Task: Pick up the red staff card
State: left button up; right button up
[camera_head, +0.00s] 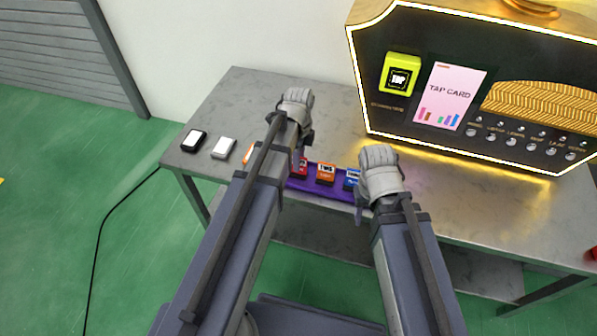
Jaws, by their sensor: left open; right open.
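A small red card-like item (303,168) stands on a purple mat (325,191) near the table's front edge, partly hidden by my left arm. I cannot read its label, so I cannot tell for sure that it is the staff card. My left gripper (300,150) is open, close above and beside the red item; its fingers are mostly hidden behind its wrist and arm. My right gripper (376,188) is open near the right end of the mat, its fingers mostly hidden; no object shows in it.
An orange item (325,174) and a blue one (350,179) stand on the mat. A black-edged white item (193,140), a white item (223,148) and an orange sliver (249,153) lie left. A lit vending machine (408,138) stands at the back right of the grey table (480,205).

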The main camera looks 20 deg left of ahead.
aim_at(302, 174)
pick_arm(q)
notch_tip(302, 174, down, 4)
jog(key=shift+r+b, duration=0.25)
jog(key=shift+b, duration=0.95)
jog(key=shift+r, duration=0.1)
grip_shut()
